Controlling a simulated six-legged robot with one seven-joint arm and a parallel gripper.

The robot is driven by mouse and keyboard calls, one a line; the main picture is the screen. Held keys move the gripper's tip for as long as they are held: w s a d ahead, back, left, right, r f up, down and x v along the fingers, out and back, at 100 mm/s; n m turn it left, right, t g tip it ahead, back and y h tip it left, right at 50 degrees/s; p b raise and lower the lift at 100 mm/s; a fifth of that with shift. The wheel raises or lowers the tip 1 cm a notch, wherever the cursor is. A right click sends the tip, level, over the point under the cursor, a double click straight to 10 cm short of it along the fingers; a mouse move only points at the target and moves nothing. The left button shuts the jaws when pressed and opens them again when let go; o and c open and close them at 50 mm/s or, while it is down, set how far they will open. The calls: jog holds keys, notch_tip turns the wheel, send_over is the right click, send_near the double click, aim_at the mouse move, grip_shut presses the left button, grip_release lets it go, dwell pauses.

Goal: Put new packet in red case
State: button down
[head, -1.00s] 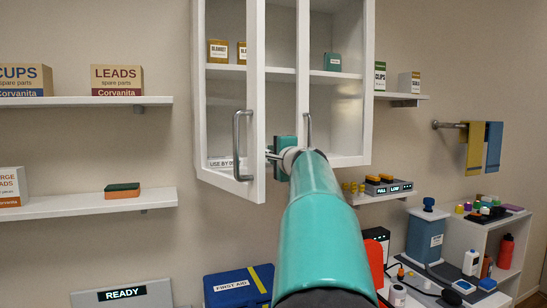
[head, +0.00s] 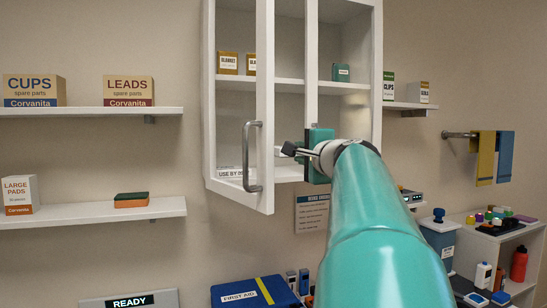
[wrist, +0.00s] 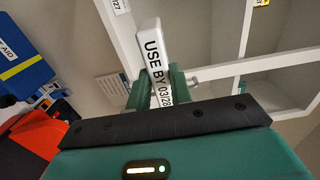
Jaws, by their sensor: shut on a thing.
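My gripper (wrist: 158,86) is shut on a white packet (wrist: 150,38) printed "USE BY 03/28" in the wrist view. The packet stands out past the green fingers. In the head view my gripper (head: 291,149) is in front of the open white cabinet (head: 210,100), at the height of its lowest shelf. Another label reading "USE BY" (head: 230,172) shows on the cabinet's lower left; part of its date is hidden. An orange-red item (wrist: 35,142), perhaps the red case, shows at the wrist view's left; my arm hides that area in the head view.
The open left cabinet door (head: 264,110) stands close left of my gripper. A blue first-aid case (head: 247,292) is below. Wall shelves (head: 90,212) are at the left, a cluttered white unit (head: 500,240) at the right. Open air lies below the cabinet.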

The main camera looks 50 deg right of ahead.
jog(key=shift+s+a+r, duration=0.2)
jog(key=shift+s+a, duration=0.1)
jog(key=shift+s, duration=0.2)
